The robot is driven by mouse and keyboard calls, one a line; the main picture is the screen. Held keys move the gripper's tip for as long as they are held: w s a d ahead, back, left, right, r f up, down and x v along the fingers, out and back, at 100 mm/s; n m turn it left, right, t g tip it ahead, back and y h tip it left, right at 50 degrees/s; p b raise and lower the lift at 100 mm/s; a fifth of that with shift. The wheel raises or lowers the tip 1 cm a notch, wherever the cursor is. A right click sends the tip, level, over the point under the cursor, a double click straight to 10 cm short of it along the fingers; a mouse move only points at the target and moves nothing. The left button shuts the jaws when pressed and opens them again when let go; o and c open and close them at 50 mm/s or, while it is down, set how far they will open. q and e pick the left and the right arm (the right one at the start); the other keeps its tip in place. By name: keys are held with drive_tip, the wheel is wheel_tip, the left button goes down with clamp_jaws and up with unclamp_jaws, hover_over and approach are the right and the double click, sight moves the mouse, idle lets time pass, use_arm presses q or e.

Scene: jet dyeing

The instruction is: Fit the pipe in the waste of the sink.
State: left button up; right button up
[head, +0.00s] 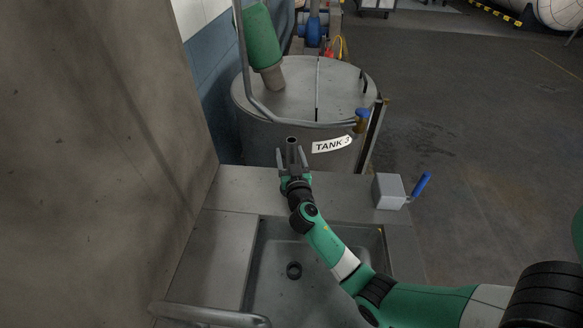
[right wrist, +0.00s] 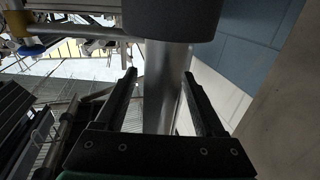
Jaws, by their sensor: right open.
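The sink (head: 335,300) is a grey metal basin in the lower middle of the head view. Its waste (head: 294,270) is a dark round ring in the basin floor, with nothing in it. The pipe (head: 292,142) shows its dark open top end at the tips of my right gripper (head: 292,158), beyond the sink's back ledge. In the right wrist view the pipe (right wrist: 166,85) is a shiny tube with a thicker dark grey part. The right gripper's fingers (right wrist: 160,76) are open, one on each side of it, apart from it. The pipe's other end is hidden. My left gripper is out of view.
A round metal tank labelled TANK 3 (head: 330,95) stands behind the sink. A grey box with a blue lever (head: 390,191) sits on the right ledge. A metal rail (head: 210,315) crosses the front left. A wall (head: 90,150) closes off the left; the floor at right is clear.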

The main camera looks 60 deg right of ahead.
drive_tip(key=shift+c, duration=0.3)
clamp_jaws()
